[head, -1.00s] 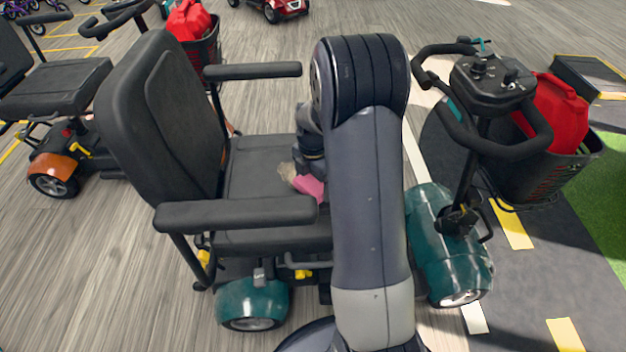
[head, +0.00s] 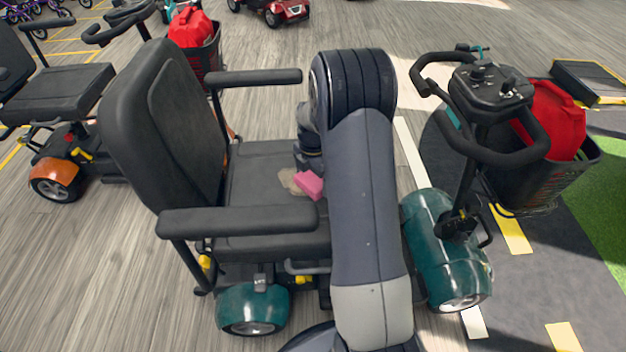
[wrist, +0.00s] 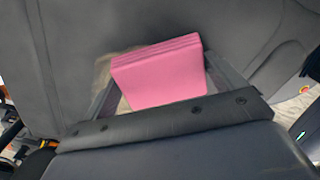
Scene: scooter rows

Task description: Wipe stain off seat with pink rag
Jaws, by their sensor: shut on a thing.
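The pink rag (head: 309,184) is a folded block at the black scooter seat (head: 262,178). It also shows in the wrist view (wrist: 158,74), between the two fingers of my gripper (wrist: 160,85), which is shut on it. A pale beige stain (head: 291,181) lies on the seat, partly covered by the rag. In the wrist view the stain (wrist: 124,104) shows around the rag's edges. The rag looks to be at or very near the seat surface; contact cannot be told for sure. My arm hides the right part of the seat.
The teal scooter's backrest (head: 165,125) rises left of the seat. Armrests stand at the near side (head: 250,220) and far side (head: 255,77). The handlebar (head: 480,110) and a basket with a red container (head: 552,120) are at the right. Another scooter (head: 60,100) stands at the left.

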